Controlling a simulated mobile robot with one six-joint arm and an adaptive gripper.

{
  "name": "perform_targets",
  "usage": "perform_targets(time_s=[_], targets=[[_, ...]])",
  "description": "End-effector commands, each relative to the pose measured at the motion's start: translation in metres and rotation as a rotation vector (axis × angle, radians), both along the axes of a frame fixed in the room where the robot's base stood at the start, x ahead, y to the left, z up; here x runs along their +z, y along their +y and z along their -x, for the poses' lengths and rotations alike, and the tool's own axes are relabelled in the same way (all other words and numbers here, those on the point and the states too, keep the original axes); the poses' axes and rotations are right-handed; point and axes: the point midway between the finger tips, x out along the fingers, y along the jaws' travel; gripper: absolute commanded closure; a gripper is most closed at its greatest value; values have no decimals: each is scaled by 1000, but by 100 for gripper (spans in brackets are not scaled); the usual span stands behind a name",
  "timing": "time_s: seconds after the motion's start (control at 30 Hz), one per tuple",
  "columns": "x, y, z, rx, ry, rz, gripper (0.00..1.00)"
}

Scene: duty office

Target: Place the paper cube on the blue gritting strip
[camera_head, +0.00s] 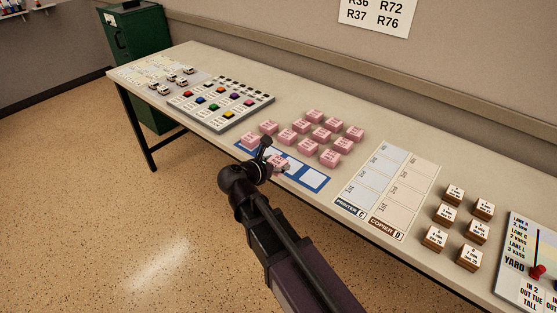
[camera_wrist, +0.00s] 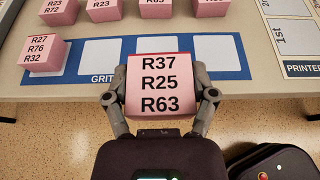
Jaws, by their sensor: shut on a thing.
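My gripper (camera_wrist: 160,98) is shut on a pink paper cube (camera_wrist: 160,85) marked R37, R25, R63 in the wrist view. In the head view the held cube (camera_head: 279,163) shows beside my gripper (camera_head: 270,158), at the blue gritting strip (camera_head: 318,185). In the wrist view the strip (camera_wrist: 233,72) has white squares and lies just beyond the held cube, which covers part of it. Another pink cube (camera_wrist: 45,55), marked R27, R76, R32, sits at the strip's left end. I cannot tell how high the held cube is above the table.
Several pink cubes (camera_head: 321,133) stand in rows behind the strip. A board with coloured pieces (camera_head: 222,103) lies left. The printer and copier sheets (camera_head: 387,190) lie right, then several brown-based blocks (camera_head: 449,213). The table's front edge (camera_wrist: 60,99) is close to my gripper.

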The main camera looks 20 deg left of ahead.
Motion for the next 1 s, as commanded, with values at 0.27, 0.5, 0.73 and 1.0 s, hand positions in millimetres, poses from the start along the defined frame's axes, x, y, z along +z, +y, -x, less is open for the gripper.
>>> perform_targets(time_s=[0.27, 0.5, 0.73, 1.0], targets=[[1, -29, 22, -21, -1, -1, 75], [1, -29, 22, -21, -1, -1, 75], [0, -24, 17, -20, -1, -1, 75], [-4, -1, -16, -19, -1, -2, 75]])
